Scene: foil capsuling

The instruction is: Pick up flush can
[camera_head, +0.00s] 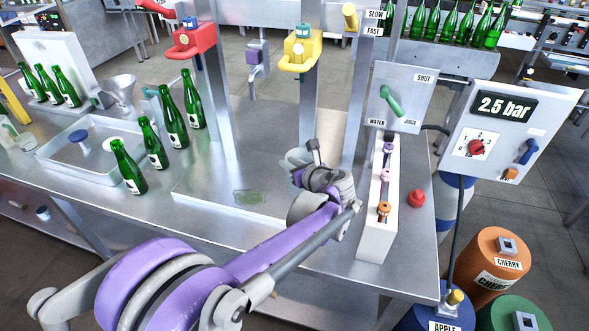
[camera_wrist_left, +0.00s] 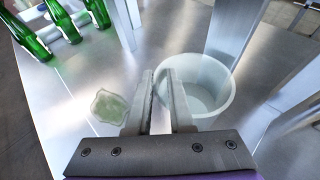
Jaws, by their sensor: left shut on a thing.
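The flush can shows as a pale, translucent, open-topped can (camera_wrist_left: 205,90) in the left wrist view. In the head view it is a pale shape (camera_head: 297,157) on the steel worktop, partly hidden behind my gripper. My left gripper (camera_wrist_left: 161,82) has its fingers at the can's left side and is shut on its wall. It also shows in the head view (camera_head: 308,174), over the can. The can looks upright and empty; whether its base touches the worktop I cannot tell. My right gripper is in no view.
A green puddle (camera_head: 250,197) lies on the worktop left of the can. Green bottles (camera_head: 128,166) stand farther left, near a steel tray (camera_head: 62,163). Metal posts (camera_head: 309,105) rise behind. A white rack (camera_head: 378,232) and red button (camera_head: 416,197) stand right.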

